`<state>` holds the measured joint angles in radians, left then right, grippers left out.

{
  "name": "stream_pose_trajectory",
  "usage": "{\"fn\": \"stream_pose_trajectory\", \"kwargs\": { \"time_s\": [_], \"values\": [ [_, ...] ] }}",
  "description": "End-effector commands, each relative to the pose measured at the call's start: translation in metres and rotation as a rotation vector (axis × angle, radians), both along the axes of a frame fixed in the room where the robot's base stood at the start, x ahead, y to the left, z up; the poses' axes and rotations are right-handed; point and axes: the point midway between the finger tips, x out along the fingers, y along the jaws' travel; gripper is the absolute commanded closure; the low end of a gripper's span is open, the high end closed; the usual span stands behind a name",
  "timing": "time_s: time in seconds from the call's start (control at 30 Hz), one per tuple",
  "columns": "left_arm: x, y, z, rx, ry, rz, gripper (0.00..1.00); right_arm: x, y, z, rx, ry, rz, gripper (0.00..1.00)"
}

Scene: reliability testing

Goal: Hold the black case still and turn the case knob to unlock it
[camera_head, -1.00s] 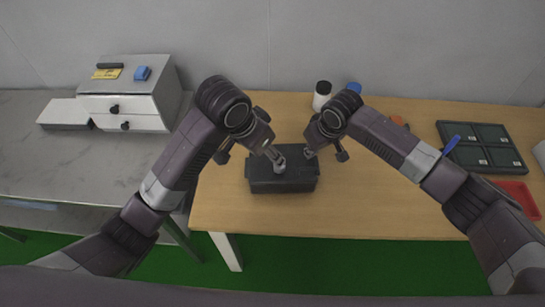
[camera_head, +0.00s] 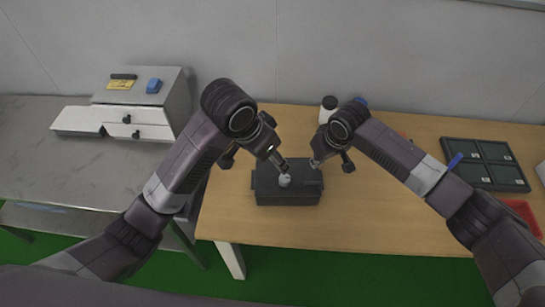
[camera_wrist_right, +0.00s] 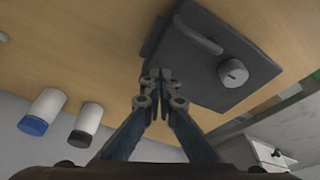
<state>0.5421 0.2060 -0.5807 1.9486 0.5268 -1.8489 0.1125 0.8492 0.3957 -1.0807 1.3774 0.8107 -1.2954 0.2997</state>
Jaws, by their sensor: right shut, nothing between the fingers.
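The black case (camera_head: 300,192) lies on the wooden table between my two arms. Its round grey knob (camera_head: 285,181) is on the top face and also shows clear in the right wrist view (camera_wrist_right: 232,72). My left gripper (camera_head: 284,167) is just behind the knob; its fingers are too small to tell open from shut. My right gripper (camera_head: 314,163) is at the case's back right corner. In the right wrist view its fingers (camera_wrist_right: 160,76) are shut and empty beside the case's edge; whether they touch it I cannot tell.
White bottles with a black cap (camera_head: 329,107) and a blue cap stand behind my right arm. A dark compartment tray (camera_head: 484,165) and a red tray (camera_head: 522,212) are at the right. A white drawer box (camera_head: 140,112) stands on the grey table at the left. The table front is clear.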

Motion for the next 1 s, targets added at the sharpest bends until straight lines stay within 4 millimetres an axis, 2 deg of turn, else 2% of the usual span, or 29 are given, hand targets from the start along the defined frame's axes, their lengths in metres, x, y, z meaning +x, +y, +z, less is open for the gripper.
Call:
{"fn": "stream_pose_trajectory", "kwargs": {
  "time_s": [0.03, 0.5, 0.87, 1.0],
  "values": [
    [0.0, 0.0, 0.009, 0.0, 0.0, 0.0, 0.57, 0.0, 0.0, 0.008, 0.001, 0.0, 0.0, 1.0],
    [0.0, 0.0, 0.046, 0.0, 0.0, 0.0, 0.57, 0.001, 0.0, 0.042, 0.001, -0.002, 0.0, 1.0],
    [0.0, 0.0, 0.047, 0.0, 0.0, 0.0, 0.57, 0.001, 0.0, 0.043, 0.001, -0.003, 0.0, 1.0],
    [0.0, 0.0, 0.047, 0.0, 0.0, 0.0, 0.57, 0.0, 0.0, 0.05, 0.003, -0.004, 0.0, 1.0]
  ]
}}
